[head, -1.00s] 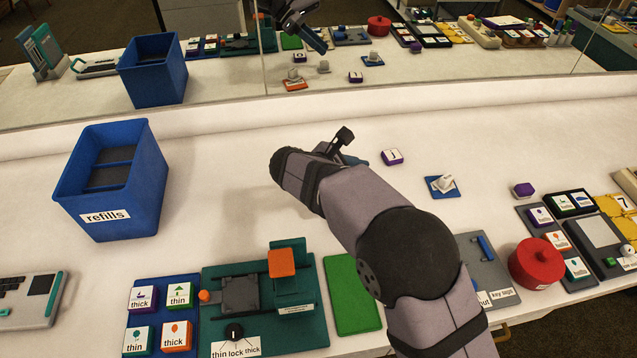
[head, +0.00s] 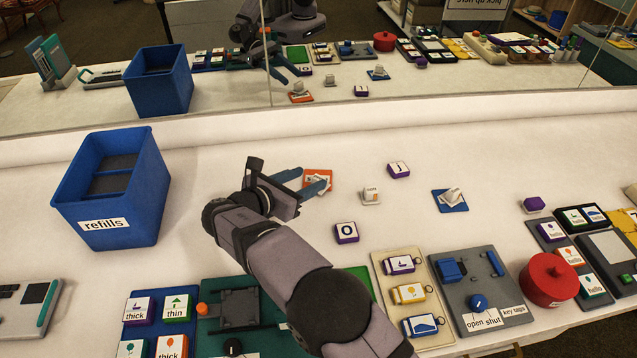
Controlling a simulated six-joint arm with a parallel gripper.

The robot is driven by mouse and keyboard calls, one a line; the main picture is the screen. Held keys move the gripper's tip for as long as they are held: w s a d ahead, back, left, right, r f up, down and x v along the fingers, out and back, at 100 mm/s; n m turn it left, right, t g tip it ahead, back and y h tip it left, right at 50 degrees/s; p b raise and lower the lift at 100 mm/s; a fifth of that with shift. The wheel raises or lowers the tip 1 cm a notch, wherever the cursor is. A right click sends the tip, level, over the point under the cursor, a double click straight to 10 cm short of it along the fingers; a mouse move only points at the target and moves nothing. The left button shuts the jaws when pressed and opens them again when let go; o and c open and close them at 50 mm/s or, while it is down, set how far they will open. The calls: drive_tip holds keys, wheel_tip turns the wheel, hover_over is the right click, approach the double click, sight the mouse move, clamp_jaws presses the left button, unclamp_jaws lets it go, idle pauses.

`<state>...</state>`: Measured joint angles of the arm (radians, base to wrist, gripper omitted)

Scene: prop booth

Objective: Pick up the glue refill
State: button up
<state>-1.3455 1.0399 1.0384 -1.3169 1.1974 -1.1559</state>
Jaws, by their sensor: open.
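No piece carries a label I can read as glue. A small white piece with a label (head: 371,196) stands on the white table, just right of my gripper. Another white piece (head: 452,195) sits tilted on a blue square pad (head: 451,208) farther right. My gripper (head: 315,178) is open, its two teal fingers pointing right. The fingertips reach over an orange square pad (head: 318,173) with something pale on it, partly hidden by the fingers. I cannot tell whether they touch it. A blue bin labelled "refills" (head: 140,215) stands at the left.
Purple letter blocks lie behind (head: 399,170) and in front (head: 346,232) of the white piece. Key tags on a cream tray (head: 388,262), a grey device (head: 478,290) and a red round pot (head: 551,278) line the front. A mirror (head: 230,70) runs along the back.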

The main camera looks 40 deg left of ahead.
sight(317, 179)
drive_tip(key=w+f, duration=0.2)
drive_tip(key=w, duration=0.1)
drive_tip(key=shift+w+d+f+p, duration=0.15)
drive_tip(key=shift+w+d+p, duration=0.15)
drive_tip(key=shift+d+p, duration=0.1)
drive_tip(key=shift+w+f, duration=0.2)
drive_tip(key=shift+w, duration=0.25)
clamp_jaws()
drive_tip(key=shift+r, duration=0.1)
